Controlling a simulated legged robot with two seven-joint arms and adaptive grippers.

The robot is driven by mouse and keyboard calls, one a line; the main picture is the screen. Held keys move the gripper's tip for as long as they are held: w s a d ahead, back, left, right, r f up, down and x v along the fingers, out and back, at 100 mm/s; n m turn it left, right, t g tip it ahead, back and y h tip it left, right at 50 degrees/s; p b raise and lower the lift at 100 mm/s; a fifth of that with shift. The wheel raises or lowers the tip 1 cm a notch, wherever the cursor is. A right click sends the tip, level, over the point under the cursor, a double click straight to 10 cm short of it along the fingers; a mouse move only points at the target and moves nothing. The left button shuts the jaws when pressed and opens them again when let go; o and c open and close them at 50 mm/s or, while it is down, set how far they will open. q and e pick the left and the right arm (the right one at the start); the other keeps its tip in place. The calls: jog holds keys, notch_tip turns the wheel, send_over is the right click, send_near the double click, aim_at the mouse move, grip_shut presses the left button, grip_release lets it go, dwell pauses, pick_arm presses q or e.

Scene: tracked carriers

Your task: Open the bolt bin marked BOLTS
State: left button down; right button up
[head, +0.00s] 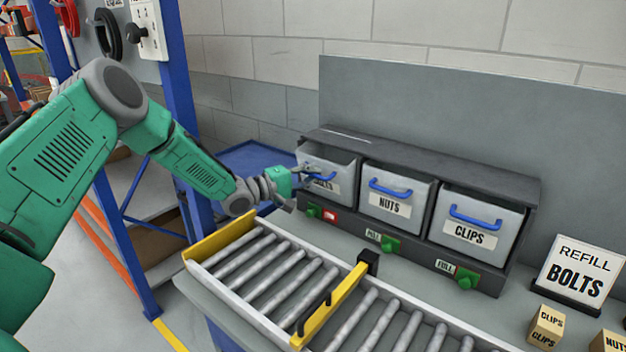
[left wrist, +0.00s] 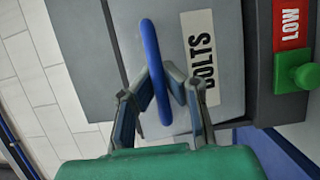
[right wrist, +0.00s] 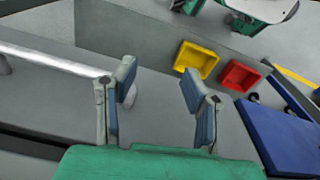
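The grey bin marked BOLTS (head: 342,173) is the leftmost of three in a dark rack. Its front looks level with the other bins. My left gripper (head: 305,172) is at its blue handle and hides part of the label. In the left wrist view the gripper's fingertips (left wrist: 157,72) close in on both sides of the blue handle (left wrist: 150,40), with the BOLTS label (left wrist: 201,60) just to the right. A red LOW flag (left wrist: 290,22) and a green knob show below this bin. My right gripper (right wrist: 157,75) is open and empty; it is not seen in the head view.
The NUTS bin (head: 390,220) and CLIPS bin (head: 478,244) stand to the right, with green FULL flags below. A roller conveyor (head: 262,270) with yellow barriers runs in front. A REFILL BOLTS sign (head: 577,277) and small boxes stand at the right. A blue post (head: 180,110) rises at left.

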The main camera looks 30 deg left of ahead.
pick_arm(q)
jog(key=c, duration=2)
grip_release()
jog(key=shift+s+d+f+h, duration=0.3)
jog(key=shift+d+h, duration=0.1)
jog(key=shift+d, duration=0.15)
jog(key=o, duration=0.4)
jog(key=shift+a+r, duration=0.1)
jog(key=shift+a, duration=0.35)
jog(key=shift+d+r, duration=0.2)
jog(key=shift+d, duration=0.35)
jog(key=shift+a, duration=0.15)
jog(key=v, duration=1.1)
jog(key=shift+s+d, duration=0.25)
jog(key=shift+s, duration=0.1)
pick_arm(e)
jog(key=shift+s+d+f, duration=0.1)
jog(key=shift+s+f, duration=0.15)
jog(key=shift+f, duration=0.2)
pick_arm(q)
jog(key=shift+a, duration=0.1)
